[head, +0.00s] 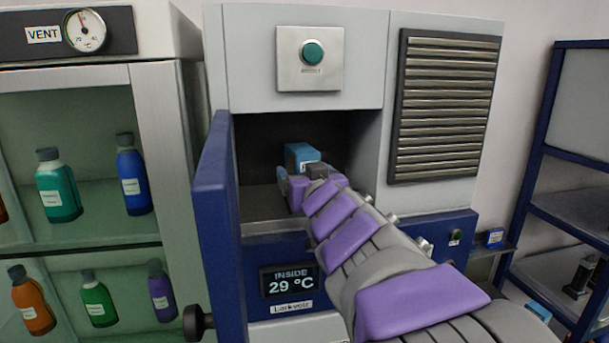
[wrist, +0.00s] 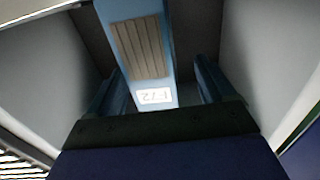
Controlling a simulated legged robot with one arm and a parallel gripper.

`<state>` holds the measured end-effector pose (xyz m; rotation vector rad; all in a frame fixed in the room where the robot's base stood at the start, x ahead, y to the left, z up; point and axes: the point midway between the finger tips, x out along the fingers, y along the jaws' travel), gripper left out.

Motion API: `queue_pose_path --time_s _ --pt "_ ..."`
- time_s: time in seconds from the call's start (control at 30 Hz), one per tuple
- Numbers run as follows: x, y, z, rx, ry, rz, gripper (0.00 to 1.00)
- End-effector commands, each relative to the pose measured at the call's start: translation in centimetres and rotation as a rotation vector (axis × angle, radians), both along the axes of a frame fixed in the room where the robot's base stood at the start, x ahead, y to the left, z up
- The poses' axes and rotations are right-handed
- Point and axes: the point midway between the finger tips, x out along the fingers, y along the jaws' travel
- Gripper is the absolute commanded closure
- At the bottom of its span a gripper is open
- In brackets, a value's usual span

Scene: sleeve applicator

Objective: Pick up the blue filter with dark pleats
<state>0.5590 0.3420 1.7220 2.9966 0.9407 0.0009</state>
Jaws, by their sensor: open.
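The blue filter (head: 300,153) sits inside the open compartment of the cabinet, beyond my gripper (head: 312,180). In the wrist view the filter (wrist: 158,80) has a pale blue frame, a dark pleated panel and a white label that appears upside down. My gripper (wrist: 162,92) is open, with one blue finger on each side of the filter's near end. Gaps show between the fingers and the filter. The arm hides the lower part of the filter in the head view.
The compartment's blue door (head: 211,220) stands open on the left. The compartment walls (wrist: 45,75) are close on both sides of my gripper. A display (head: 290,281) reading 29 °C is below. A bottle cabinet (head: 160,130) stands at left, and a blue shelf rack (head: 565,130) at right.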

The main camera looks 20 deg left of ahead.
Motion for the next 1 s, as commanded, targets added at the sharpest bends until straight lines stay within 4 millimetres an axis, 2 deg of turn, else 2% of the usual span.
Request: queue_pose_path --time_s 0.3,0.63,0.83,1.0 --pt "3.2 0.5 0.2 0.009 0.0 -0.001 0.17" --pt "3.6 1.4 -0.1 0.005 0.001 -0.001 0.17" --pt "3.7 2.1 -0.2 0.002 0.002 -0.001 0.36" --pt "3.7 1.9 -0.2 0.002 0.002 -0.001 0.52"
